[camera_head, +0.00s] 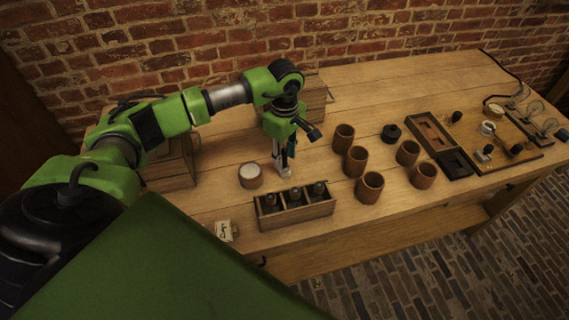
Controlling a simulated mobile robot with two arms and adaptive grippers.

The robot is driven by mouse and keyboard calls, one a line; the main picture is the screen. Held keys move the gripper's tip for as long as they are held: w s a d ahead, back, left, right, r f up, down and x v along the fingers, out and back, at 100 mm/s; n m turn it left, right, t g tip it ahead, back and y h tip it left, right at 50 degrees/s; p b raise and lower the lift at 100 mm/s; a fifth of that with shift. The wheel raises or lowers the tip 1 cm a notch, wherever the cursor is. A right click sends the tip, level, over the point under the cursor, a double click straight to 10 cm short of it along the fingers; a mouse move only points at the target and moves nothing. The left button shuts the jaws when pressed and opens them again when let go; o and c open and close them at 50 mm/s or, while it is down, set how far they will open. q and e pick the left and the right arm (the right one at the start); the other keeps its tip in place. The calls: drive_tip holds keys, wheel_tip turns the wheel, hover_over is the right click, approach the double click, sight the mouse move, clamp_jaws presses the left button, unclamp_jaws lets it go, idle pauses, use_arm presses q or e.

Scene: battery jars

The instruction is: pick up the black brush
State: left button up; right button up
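My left arm comes in from the left, and my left gripper (282,165) points down at the tabletop, behind the wooden box with bottles. Its fingers are small and partly overlap the things there, so I cannot tell whether they are open or shut. A dark, slim upright shape (291,147) shows right beside the fingers. It may be the black brush, but it is too small and too covered to be sure. I cannot tell whether the fingers touch it. My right gripper is not in view.
The wooden box (296,216) holds dark bottles in front of the gripper. A round pot with a pale top (250,176) stands to its left. Several brown jars (370,188) stand to the right. A wooden crate (170,166) is at the left. The table (400,85) is clear at the back.

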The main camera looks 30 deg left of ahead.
use_arm(q)
clamp_jaws()
drive_tip(key=shift+r, duration=0.15)
drive_tip(key=shift+r+b, duration=0.6)
drive_tip(key=shift+w+r+b, duration=0.1)
drive_tip(key=shift+r+b, duration=0.4)
drive_tip(key=shift+r, duration=0.2)
drive_tip(key=s+d+r+b, duration=0.2)
drive_tip(key=s+r+b, duration=0.1)
drive_tip(key=s+r, duration=0.7)
drive_tip(key=s, duration=0.4)
drive_tip(key=shift+d+b, duration=0.2)
drive_tip(key=shift+b, duration=0.1)
